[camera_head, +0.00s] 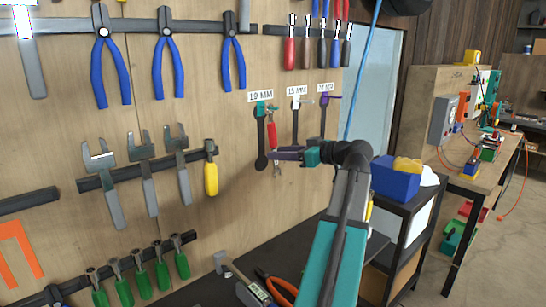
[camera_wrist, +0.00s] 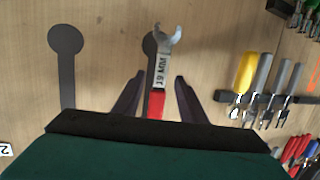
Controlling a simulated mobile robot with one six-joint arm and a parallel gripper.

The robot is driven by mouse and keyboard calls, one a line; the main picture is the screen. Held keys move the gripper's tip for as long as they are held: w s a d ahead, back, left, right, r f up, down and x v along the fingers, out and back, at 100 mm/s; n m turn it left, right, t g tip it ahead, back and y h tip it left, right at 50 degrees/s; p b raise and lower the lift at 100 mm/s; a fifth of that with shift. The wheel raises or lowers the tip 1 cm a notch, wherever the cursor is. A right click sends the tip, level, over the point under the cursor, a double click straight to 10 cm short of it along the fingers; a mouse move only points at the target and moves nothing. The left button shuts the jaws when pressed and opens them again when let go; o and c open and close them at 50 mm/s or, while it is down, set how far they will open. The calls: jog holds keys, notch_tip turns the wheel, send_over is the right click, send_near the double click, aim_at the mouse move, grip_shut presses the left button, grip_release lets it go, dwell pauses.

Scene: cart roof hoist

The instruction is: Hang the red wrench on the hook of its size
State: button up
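The red wrench (camera_head: 272,134) hangs upright against the board, its red top end at the teal hook (camera_head: 262,107) under the 19 MM label (camera_head: 260,96). In the wrist view, which is upside down, the wrench (camera_wrist: 157,103) shows its grey open jaw and a 19 MM mark, over a dark wrench silhouette. My gripper (camera_head: 275,154) is in front of the handle. In the wrist view my gripper (camera_wrist: 160,78) has a finger on each side of the wrench, with board visible in both gaps. Its palm hides the handle's upper part and the hook.
A white hook (camera_head: 300,101) and a purple hook (camera_head: 328,98) with their own labels are to the right. Screwdrivers (camera_head: 305,48) hang above, and calipers (camera_head: 145,170) and a yellow-handled tool (camera_head: 211,175) hang left. A dark bench (camera_head: 205,293) lies below, with a blue bin (camera_head: 395,180) at right.

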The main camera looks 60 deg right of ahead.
jog(key=b+v, duration=0.2)
jog(key=v, duration=0.6)
jog(key=shift+s+a, duration=0.25)
jog(key=shift+s, duration=0.1)
jog(key=shift+r, duration=0.15)
